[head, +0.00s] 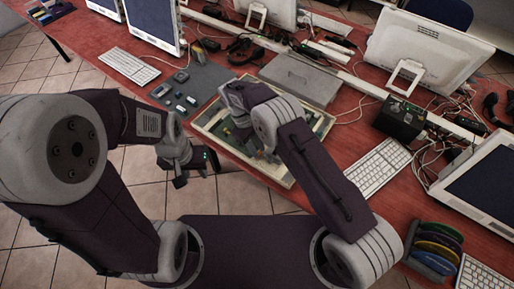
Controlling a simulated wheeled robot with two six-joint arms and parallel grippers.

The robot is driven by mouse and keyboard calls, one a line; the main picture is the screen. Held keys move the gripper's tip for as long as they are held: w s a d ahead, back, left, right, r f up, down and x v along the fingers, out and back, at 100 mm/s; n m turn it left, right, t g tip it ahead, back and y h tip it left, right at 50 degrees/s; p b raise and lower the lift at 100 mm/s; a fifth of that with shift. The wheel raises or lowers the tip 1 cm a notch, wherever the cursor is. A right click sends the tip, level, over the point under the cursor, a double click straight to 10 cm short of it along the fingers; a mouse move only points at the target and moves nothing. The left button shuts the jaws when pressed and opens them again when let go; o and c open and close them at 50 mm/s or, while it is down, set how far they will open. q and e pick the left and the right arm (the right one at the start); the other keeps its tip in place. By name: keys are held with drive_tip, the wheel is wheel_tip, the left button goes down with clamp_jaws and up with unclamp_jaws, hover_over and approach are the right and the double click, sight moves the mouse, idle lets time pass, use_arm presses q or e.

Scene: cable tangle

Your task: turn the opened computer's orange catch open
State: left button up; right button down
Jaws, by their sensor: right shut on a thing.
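The opened computer (277,178) lies at the red table's front edge, a shallow pale case with green boards inside. My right arm crosses over it and hides much of its inside. My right gripper (243,132) is down in the case, seen from above and partly covered by its own wrist. It is shut, seemingly on the orange catch, but the catch itself is too hidden to make out, so its angle cannot be told. My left gripper (196,172) hangs in front of the table edge, left of the case, with its fingers apart and empty.
A grey mat (205,80) with small parts lies left behind the case. A closed grey case (300,78) lies behind it. Monitors, loose cables and a black box (400,118) crowd the back. A keyboard (378,167) and a disc rack (436,248) are right.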

drive_tip(key=c, duration=1.2)
unclamp_jaws()
drive_tip(key=shift+r, duration=0.1)
drive_tip(key=v, duration=0.9)
